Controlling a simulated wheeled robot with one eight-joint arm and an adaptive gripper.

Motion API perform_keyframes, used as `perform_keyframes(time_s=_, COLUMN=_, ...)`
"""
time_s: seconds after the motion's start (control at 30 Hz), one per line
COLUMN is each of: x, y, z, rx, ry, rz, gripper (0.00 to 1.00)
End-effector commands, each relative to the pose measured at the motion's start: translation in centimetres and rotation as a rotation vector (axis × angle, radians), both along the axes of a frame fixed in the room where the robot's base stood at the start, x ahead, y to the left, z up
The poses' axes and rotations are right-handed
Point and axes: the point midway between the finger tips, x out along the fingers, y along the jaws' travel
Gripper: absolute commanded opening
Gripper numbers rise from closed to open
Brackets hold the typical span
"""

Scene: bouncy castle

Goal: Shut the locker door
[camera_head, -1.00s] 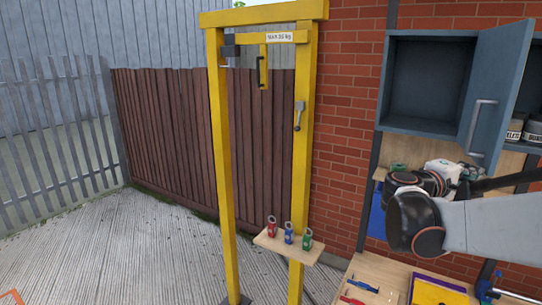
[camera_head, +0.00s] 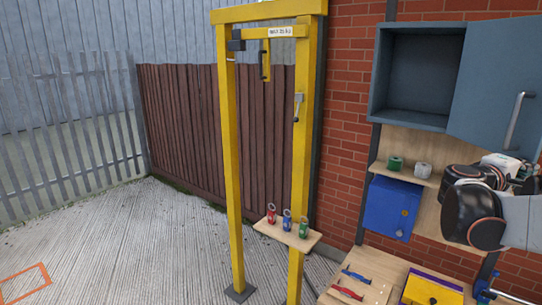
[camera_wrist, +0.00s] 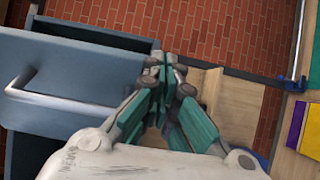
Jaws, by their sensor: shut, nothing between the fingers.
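The locker door (camera_head: 490,85) is a blue-grey panel with a pale bar handle (camera_head: 516,118), at the upper right of the head view. It stands ajar, its left edge beside a dark open compartment (camera_head: 418,75); its right edge is out of frame. The door (camera_wrist: 75,75) and its handle (camera_wrist: 40,95) also show at the left of the wrist view. My gripper (camera_wrist: 163,78) is shut and empty, to the right of the door panel there. In the head view it is below the door, mostly behind my wrist. I cannot tell whether it touches the door.
Below the locker, a shelf (camera_head: 408,176) holds a green and a grey roll, with a blue box (camera_head: 392,207) under it. A workbench (camera_head: 345,272) with tools lies below. A yellow frame (camera_head: 232,180) with a small can shelf stands left. Open paving lies further left.

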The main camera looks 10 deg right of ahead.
Motion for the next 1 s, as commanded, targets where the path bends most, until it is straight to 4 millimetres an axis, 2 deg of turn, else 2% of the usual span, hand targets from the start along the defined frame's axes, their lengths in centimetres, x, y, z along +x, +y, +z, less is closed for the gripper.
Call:
perform_keyframes(time_s=0.03, x=-0.5, y=-1.2, z=-0.1, rx=0.000, ry=0.000, rz=-0.004, gripper=0.00)
perform_keyframes(time_s=0.2, x=-0.7, y=-5.7, z=-0.1, rx=0.000, ry=0.000, rz=0.077, gripper=0.00)
perform_keyframes(time_s=0.33, x=0.0, y=-8.7, z=-0.2, rx=0.000, ry=0.000, rz=0.134, gripper=0.00)
perform_keyframes(time_s=0.6, x=2.1, y=-15.0, z=-0.1, rx=0.000, ry=0.000, rz=0.135, gripper=0.00)
perform_keyframes(time_s=0.8, x=3.8, y=-18.2, z=0.0, rx=0.000, ry=0.000, rz=0.137, gripper=0.00)
perform_keyframes(time_s=1.0, x=5.0, y=-20.0, z=0.0, rx=0.000, ry=0.000, rz=0.136, gripper=0.00)
